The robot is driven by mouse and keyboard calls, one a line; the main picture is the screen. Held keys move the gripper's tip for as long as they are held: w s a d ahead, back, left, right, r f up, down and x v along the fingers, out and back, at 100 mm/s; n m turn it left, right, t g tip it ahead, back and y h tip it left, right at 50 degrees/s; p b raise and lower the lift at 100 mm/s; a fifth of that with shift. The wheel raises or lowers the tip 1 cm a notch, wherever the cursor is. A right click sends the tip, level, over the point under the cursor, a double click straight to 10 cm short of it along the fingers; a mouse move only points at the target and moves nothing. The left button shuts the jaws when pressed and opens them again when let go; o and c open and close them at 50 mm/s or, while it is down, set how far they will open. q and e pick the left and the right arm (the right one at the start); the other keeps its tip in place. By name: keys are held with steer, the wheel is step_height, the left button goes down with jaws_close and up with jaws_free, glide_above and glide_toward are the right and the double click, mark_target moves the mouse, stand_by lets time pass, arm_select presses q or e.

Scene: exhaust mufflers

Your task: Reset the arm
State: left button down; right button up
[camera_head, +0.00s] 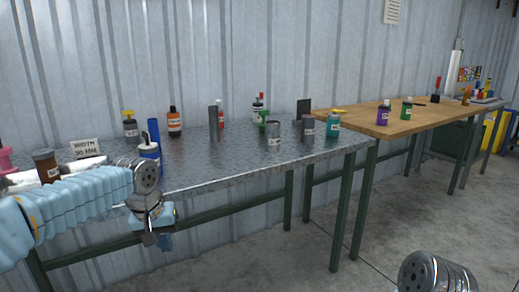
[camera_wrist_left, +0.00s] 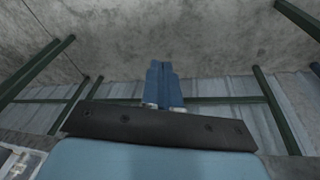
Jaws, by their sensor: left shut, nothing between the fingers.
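My left arm (camera_head: 75,213) comes in from the left in the head view, clad in light blue. My left gripper (camera_head: 165,243) hangs in front of the metal table's near edge, pointing down, below the tabletop. In the left wrist view its blue fingers (camera_wrist_left: 161,84) are together, with nothing between them. My right gripper is not in view.
Green table legs (camera_head: 337,215) stand near my gripper's right. The concrete floor (camera_head: 290,255) in front is clear.

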arm_select(q)
steer(key=s+d+f+h, duration=0.1)
steer(key=d+f, duration=0.2)
steer(key=f, duration=0.5)
steer(key=s+d+f+m+g+h, duration=0.1)
steer(key=d+f, duration=0.2)
steer(key=f, duration=0.6)
steer(key=s+d+f+h, duration=0.1)
steer(key=s+d+f, duration=0.15)
steer(key=f, duration=0.55)
steer(key=s+d+f, duration=0.1)
steer(key=s+f, duration=0.7)
steer(key=s, duration=0.1)
steer(key=s+d+f, duration=0.2)
steer(key=s+f, duration=0.7)
steer(key=shift+s+d+f+n+g, duration=0.3)
steer(key=shift+s+n+g, duration=0.05)
steer(key=shift+n+g, duration=0.05)
